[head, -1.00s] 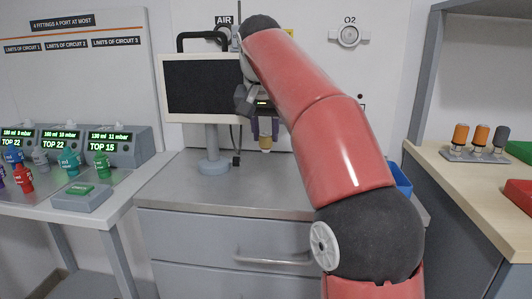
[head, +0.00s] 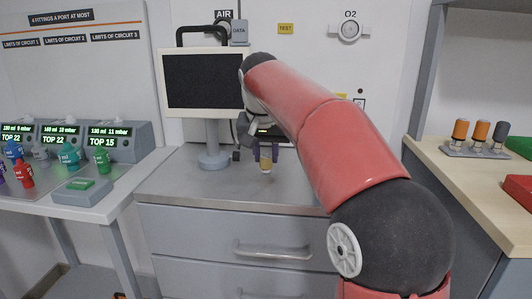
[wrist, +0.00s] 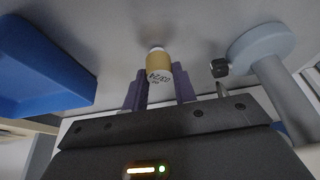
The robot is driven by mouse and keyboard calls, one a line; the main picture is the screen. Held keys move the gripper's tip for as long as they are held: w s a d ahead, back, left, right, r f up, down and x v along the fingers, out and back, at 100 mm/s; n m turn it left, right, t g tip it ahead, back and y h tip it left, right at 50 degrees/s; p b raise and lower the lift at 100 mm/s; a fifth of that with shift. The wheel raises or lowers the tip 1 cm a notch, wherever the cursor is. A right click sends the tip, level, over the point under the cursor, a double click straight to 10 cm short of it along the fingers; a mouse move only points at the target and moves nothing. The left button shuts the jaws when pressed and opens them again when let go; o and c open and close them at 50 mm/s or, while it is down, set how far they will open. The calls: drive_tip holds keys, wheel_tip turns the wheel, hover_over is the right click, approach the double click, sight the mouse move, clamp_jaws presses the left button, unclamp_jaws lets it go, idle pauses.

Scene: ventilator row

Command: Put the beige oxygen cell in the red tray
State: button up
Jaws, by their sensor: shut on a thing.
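My gripper (head: 267,150) is shut on a beige oxygen cell (head: 266,164), which hangs upright below its purple fingers over the grey counter. In the wrist view the cell (wrist: 158,68) sits between the fingertips, with a white label reading "03/24" and a white end. A red tray (head: 519,190) shows in part at the right edge of the head view, on the wooden bench. The tray is far to the right of my gripper, and the rest of it is cut off.
A rack (head: 474,151) with several cells stands on the wooden bench (head: 450,175), near a green tray (head: 520,146). A monitor (head: 203,82) on a stand is left of my gripper. A blue bin (wrist: 45,65) shows in the wrist view.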

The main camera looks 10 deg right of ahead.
drive_tip(key=shift+f, duration=0.1)
drive_tip(key=o, duration=0.5)
drive_tip(key=shift+f, duration=0.1)
drive_tip(key=o, duration=0.4)
